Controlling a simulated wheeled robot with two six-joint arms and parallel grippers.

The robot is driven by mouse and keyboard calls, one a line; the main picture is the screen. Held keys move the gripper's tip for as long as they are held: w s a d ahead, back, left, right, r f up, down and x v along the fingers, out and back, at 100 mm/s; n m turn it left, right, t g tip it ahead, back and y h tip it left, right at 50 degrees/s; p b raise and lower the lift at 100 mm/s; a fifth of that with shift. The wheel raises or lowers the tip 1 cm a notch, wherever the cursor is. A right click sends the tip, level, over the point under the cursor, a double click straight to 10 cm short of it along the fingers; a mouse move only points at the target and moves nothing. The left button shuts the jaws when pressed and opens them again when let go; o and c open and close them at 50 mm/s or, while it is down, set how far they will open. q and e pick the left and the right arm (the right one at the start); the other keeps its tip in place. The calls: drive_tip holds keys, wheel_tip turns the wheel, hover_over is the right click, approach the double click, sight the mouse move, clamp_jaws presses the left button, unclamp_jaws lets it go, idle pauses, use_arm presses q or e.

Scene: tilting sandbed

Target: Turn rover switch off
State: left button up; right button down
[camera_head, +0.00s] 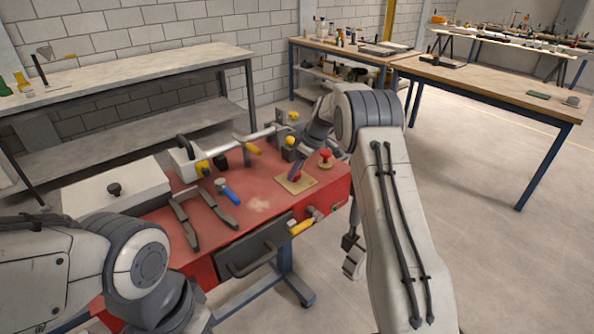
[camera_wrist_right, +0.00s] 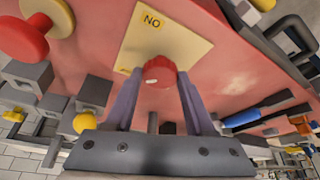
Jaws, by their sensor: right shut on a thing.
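The rover switch is a small red knob (camera_wrist_right: 160,72) with a pale mark, on a cream plate (camera_wrist_right: 170,42) lettered "NO" as seen in the right wrist view. In the head view this plate (camera_head: 297,184) lies on the red top near its right end. My right gripper (camera_wrist_right: 160,88) has one finger on each side of the knob and is shut on it. In the head view the right gripper (camera_head: 296,172) is over the plate, and its fingers hide most of the knob. My left arm enters at the lower left; its gripper is out of view.
A red mushroom button (camera_head: 325,158) stands close beside the plate. A blue-handled tool (camera_head: 228,193), dark tong-like bars (camera_head: 212,207), and a white lidded box (camera_head: 118,191) are farther left. A grey drawer with a handle (camera_head: 252,262) is at the front. Open floor lies right.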

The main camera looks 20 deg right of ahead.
drive_tip(key=shift+c, duration=1.3)
unclamp_jaws()
drive_tip(key=v, duration=1)
drive_tip(key=shift+r+b, duration=0.25)
drive_tip(key=shift+b, duration=0.15)
